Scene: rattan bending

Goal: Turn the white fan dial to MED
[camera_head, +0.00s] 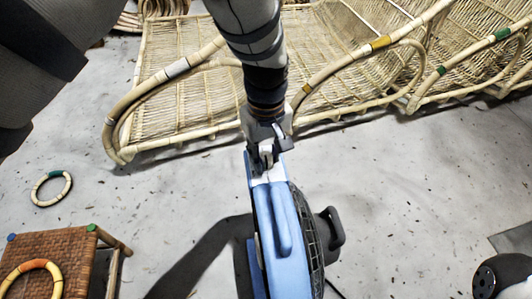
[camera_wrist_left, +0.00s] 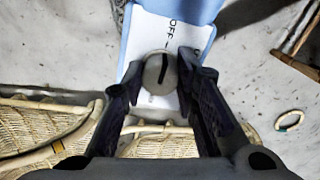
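The blue fan (camera_head: 284,235) stands on the floor, seen from above. Its white control panel (camera_head: 268,175) also shows in the left wrist view (camera_wrist_left: 150,32), with the word OFF printed near the dial. The round grey dial (camera_wrist_left: 159,73) has a black pointer line that runs roughly up and down in that view. My left gripper (camera_wrist_left: 160,72) has its fingertips on both sides of the dial, very close to it; I cannot tell whether both touch it. In the head view my left gripper (camera_head: 266,160) hides the dial. The MED mark cannot be read. My right gripper is not in view.
Rattan seats (camera_head: 190,105) lie behind the fan. A woven stool (camera_head: 62,262) stands at the lower left, with a rattan ring (camera_head: 51,188) on the floor behind it. A dark round object (camera_head: 486,281) is at the lower right.

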